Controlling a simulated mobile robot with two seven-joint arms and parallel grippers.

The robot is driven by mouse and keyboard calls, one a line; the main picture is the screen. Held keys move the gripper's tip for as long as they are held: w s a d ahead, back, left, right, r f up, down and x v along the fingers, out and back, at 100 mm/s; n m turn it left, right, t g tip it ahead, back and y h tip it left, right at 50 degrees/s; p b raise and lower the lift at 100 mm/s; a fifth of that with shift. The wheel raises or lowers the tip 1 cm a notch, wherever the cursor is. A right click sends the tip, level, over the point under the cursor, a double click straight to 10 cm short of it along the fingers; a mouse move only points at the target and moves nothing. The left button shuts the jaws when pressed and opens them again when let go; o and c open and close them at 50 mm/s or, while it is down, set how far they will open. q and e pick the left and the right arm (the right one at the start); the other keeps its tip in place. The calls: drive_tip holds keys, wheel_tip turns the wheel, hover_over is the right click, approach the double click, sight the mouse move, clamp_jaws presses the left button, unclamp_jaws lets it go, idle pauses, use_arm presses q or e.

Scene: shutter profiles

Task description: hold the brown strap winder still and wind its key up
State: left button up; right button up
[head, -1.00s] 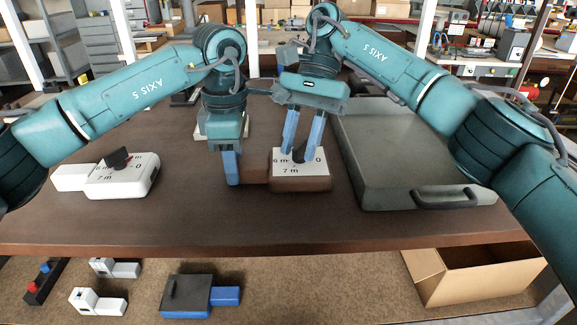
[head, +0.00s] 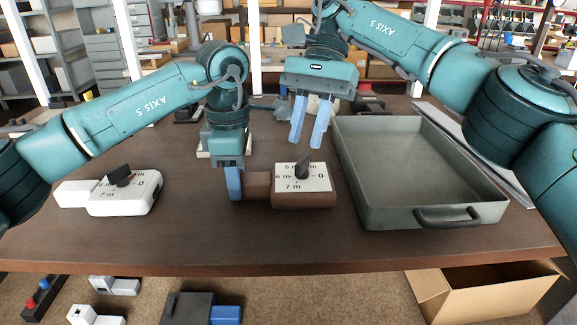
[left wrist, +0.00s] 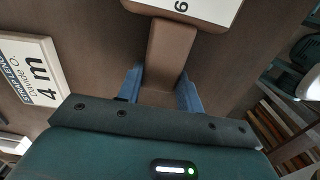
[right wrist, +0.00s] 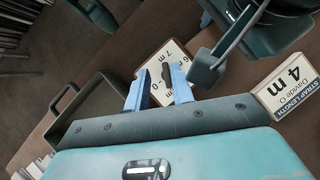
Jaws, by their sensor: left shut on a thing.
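The brown strap winder (head: 303,200) lies on the table with a white dial face marked 5 m, 6 m, 7 m and 0. Its dark key (head: 303,167) stands up from the dial. My left gripper (head: 234,185) is shut on the winder's brown end block (head: 258,186); the left wrist view shows that block (left wrist: 172,48) between the blue fingers (left wrist: 160,90). My right gripper (head: 308,128) is open and empty, above and behind the key and clear of it. The right wrist view shows the key (right wrist: 168,74) beyond the parted fingers (right wrist: 158,90).
A white winder (head: 125,195) with a dark key lies at the left. A grey tray (head: 375,214) with a black handle stands close to the right. A "strap length 4 m" sign (right wrist: 288,88) stands behind the brown winder. A cardboard box (head: 480,295) is below the table edge.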

sight(301, 161)
use_arm(q)
drive_tip(key=shift+s+f, duration=0.15)
drive_tip(key=shift+f, duration=0.35)
use_arm(e)
drive_tip(key=shift+a+r, duration=0.1)
drive_tip(key=shift+r, duration=0.6)
drive_tip(key=shift+s+a+f, duration=0.35)
drive_tip(key=shift+s+a, duration=0.1)
drive_tip(key=shift+a, duration=0.05)
use_arm(q)
drive_tip(key=shift+s+d+r, duration=0.1)
drive_tip(key=shift+d, duration=0.05)
drive_tip(key=o, duration=0.9)
use_arm(e)
drive_tip(key=shift+w+a+f, duration=0.1)
drive_tip(key=shift+f, duration=0.05)
use_arm(q)
drive_tip(key=shift+o, duration=1.2)
drive_tip(key=shift+d+r, duration=0.1)
drive_tip(key=shift+r, duration=0.15)
drive_tip(key=shift+r+p, duration=2.3)
drive_tip(key=shift+r, duration=1.3)
drive_tip(key=shift+f, duration=0.1)
use_arm(e)
drive_tip(key=r, duration=0.4)
drive_tip(key=shift+d+r, duration=0.2)
drive_tip(key=shift+r, duration=0.15)
